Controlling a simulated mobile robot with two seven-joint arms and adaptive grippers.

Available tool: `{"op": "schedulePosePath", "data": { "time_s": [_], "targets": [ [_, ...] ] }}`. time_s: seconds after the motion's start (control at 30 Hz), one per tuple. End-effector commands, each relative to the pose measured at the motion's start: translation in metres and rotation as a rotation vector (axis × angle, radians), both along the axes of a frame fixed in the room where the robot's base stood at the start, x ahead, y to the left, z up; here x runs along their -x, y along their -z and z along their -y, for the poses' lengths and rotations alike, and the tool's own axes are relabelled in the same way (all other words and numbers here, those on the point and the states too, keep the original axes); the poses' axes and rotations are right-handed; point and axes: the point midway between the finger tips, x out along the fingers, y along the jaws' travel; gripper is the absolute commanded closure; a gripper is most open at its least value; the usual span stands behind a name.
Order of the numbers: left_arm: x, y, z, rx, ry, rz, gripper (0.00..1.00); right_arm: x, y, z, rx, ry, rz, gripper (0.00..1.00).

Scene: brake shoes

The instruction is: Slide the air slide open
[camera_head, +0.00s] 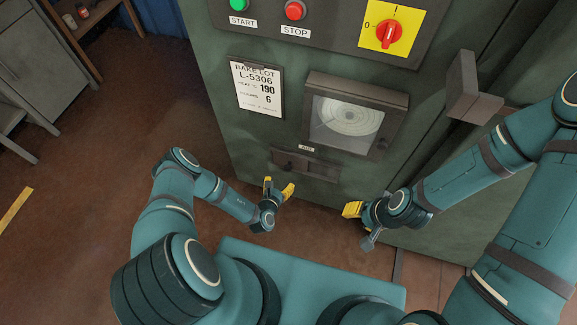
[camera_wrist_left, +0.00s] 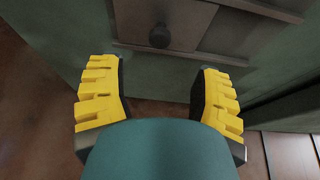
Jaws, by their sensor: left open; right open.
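The air slide (camera_head: 305,166) is a dark flat plate in a frame low on the front of the green oven cabinet, below the chart recorder. In the left wrist view, the slide plate (camera_wrist_left: 188,22) carries a round dark knob (camera_wrist_left: 159,36) near its middle. My left gripper (camera_head: 278,188) is open and empty just below the slide. In the wrist view its yellow fingers (camera_wrist_left: 160,80) stand wide apart, below the knob and clear of it. My right gripper (camera_head: 352,210) is open and empty, to the right of and below the slide.
The chart recorder (camera_head: 347,116) sits above the slide, with a bake lot card (camera_head: 257,90) to its left. Buttons and a yellow rotary switch (camera_head: 390,28) are higher up. A dark door handle (camera_head: 472,90) juts out at right. Open floor (camera_head: 90,150) lies to the left.

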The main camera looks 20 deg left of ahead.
Motion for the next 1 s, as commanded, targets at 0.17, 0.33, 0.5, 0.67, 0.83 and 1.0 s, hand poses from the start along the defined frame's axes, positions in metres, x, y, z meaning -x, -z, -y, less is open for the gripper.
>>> {"op": "schedulePosePath", "data": {
  "time_s": [0.17,0.33,0.5,0.67,0.83,1.0],
  "targets": [
    [-0.034,0.016,0.001,-0.001,0.002,0.003,0.35,0.002,0.013,0.000,-0.001,-0.004,-0.004,0.53],
    [-0.064,0.028,0.002,-0.001,0.002,0.004,0.35,-0.001,0.024,0.000,0.001,-0.002,0.002,0.53],
    [-0.087,0.037,0.004,0.000,0.003,0.003,0.35,-0.003,0.032,0.000,0.001,-0.001,0.007,0.53],
    [-0.098,0.042,0.004,0.002,0.001,0.001,0.35,-0.004,0.036,0.000,0.001,-0.001,0.009,0.53],
    [-0.102,0.042,0.004,0.002,0.001,0.001,0.35,-0.004,0.037,0.000,0.002,-0.001,0.010,0.53],
    [-0.102,0.042,0.004,0.002,0.002,0.001,0.35,-0.004,0.036,0.000,0.002,-0.001,0.010,0.53]
  ]
}}
